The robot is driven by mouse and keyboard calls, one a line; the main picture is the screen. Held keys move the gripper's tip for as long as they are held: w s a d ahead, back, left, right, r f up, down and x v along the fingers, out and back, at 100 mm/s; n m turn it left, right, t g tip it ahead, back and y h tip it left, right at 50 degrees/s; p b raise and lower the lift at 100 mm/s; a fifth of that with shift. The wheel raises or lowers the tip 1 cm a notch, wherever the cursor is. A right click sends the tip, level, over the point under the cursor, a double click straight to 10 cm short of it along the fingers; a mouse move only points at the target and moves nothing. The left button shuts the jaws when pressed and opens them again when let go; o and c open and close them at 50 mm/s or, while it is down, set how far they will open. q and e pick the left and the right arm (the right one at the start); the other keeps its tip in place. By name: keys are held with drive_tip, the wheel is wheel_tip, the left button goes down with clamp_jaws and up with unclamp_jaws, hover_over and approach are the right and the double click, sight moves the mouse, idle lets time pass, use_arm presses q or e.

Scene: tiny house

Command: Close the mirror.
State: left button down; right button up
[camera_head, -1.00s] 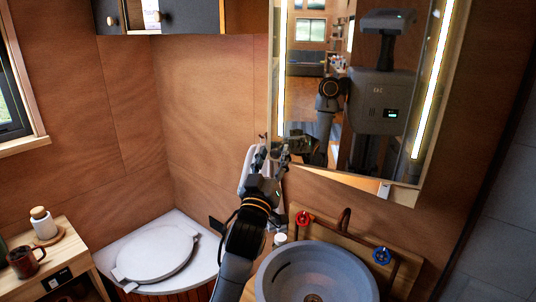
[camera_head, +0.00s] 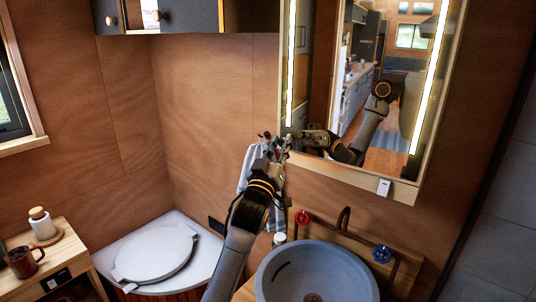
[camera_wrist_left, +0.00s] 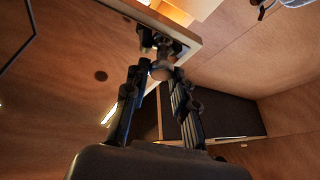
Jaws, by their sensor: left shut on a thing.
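The mirror (camera_head: 375,75) hangs on the wood wall at the upper right of the head view, in a pale wood frame with lit strips down both sides. My left gripper (camera_head: 275,143) is at the lower left corner of the mirror's frame. In the left wrist view my left gripper (camera_wrist_left: 160,85) has its fingers shut on a small round knob (camera_wrist_left: 162,70) by the corner of a wood panel (camera_wrist_left: 190,40). The gripper hides the knob in the head view. I cannot tell how wide any gap behind the mirror is. My right gripper is not in view.
A grey round basin (camera_head: 318,272) with a red tap handle (camera_head: 302,217) and a blue one (camera_head: 381,254) lies below the mirror. A cloth (camera_head: 246,165) hangs behind my left gripper. A white toilet lid (camera_head: 155,254) is at the left, and dark cabinets (camera_head: 190,15) are above.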

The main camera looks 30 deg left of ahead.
use_arm(q)
drive_tip(key=x, duration=0.1)
drive_tip(key=b+x, duration=0.1)
drive_tip(key=x, duration=0.1)
drive_tip(key=shift+w+f, duration=0.3)
drive_tip(key=shift+w, duration=0.1)
